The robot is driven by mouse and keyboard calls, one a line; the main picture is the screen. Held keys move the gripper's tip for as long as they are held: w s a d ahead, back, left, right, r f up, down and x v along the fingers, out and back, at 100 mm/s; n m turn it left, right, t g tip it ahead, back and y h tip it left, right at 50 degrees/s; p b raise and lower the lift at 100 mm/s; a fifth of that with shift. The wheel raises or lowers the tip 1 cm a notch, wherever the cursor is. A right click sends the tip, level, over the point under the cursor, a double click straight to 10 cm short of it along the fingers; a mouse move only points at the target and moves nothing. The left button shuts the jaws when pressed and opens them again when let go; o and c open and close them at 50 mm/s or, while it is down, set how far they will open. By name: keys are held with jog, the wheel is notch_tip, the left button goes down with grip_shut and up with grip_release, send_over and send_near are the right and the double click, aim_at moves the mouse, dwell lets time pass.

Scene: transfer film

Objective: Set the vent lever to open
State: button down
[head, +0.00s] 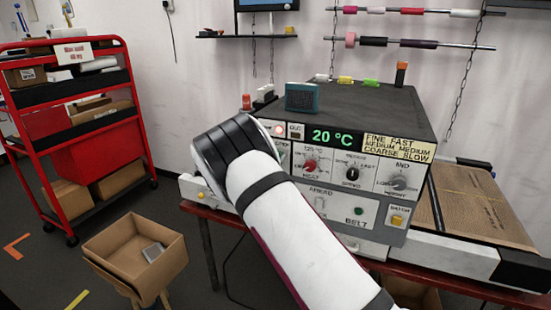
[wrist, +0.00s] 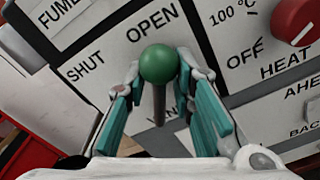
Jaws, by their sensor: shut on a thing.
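The vent lever (wrist: 159,64) has a round green knob on a thin dark stem, and it shows in the wrist view on a white panel. My gripper (wrist: 160,78) is around it, with one teal-padded finger on each side, shut on the lever. The word OPEN (wrist: 152,22) is just above the knob and the word SHUT (wrist: 85,67) is to its left. The knob appears closer to OPEN. A label low behind the fingers is partly covered. In the head view my arm hides the lever and my fingers.
The grey machine (head: 385,120) has a green 20 °C display and several knobs. A red heat knob (wrist: 297,20) is right of my gripper. A red cart (head: 95,165) stands at left, and an open cardboard box (head: 135,250) stands in front. Floor between cart and box is clear.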

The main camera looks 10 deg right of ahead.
jog(key=shift+d, duration=0.15)
jog(key=c, duration=1.3)
grip_release()
jog(key=shift+s, duration=0.1)
jog(key=shift+s+a, duration=0.25)
jog(key=shift+a, duration=0.1)
jog(key=v, duration=1.1)
jog(key=shift+s, duration=0.15)
jog(key=shift+d+r, duration=0.1)
